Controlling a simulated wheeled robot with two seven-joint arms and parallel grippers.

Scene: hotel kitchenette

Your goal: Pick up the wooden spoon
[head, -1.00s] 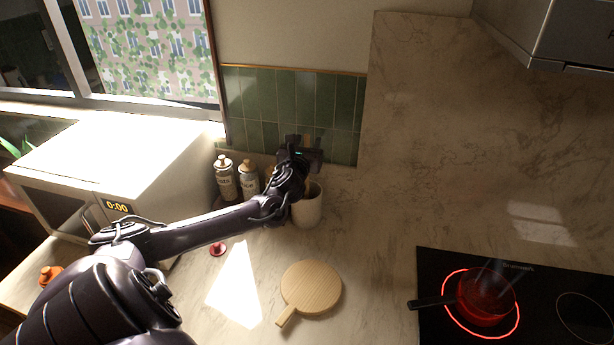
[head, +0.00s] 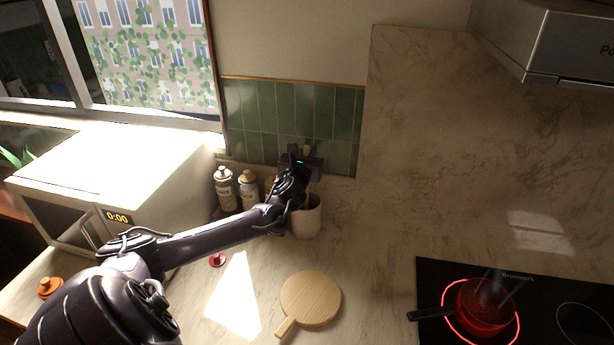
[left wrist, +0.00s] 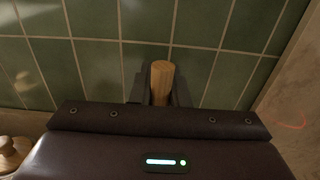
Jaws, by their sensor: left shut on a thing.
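The wooden spoon (left wrist: 162,80) shows in the left wrist view as a round wooden handle end standing up between the two fingers. My left gripper (left wrist: 158,92) is shut on this handle. In the head view my left gripper (head: 308,166) is above the white crock (head: 307,222) at the back of the counter, and a bit of the spoon handle (head: 306,149) shows above it. The lower part of the spoon is hidden by the gripper and the crock. My right gripper is not in view.
Bottles (head: 225,187) stand left of the crock, near the microwave (head: 75,215). A round wooden board (head: 311,298) lies in front. A red pot (head: 482,306) sits on a glowing ring of the cooktop (head: 550,290) at right. Green tiles (head: 262,120) are close behind the gripper.

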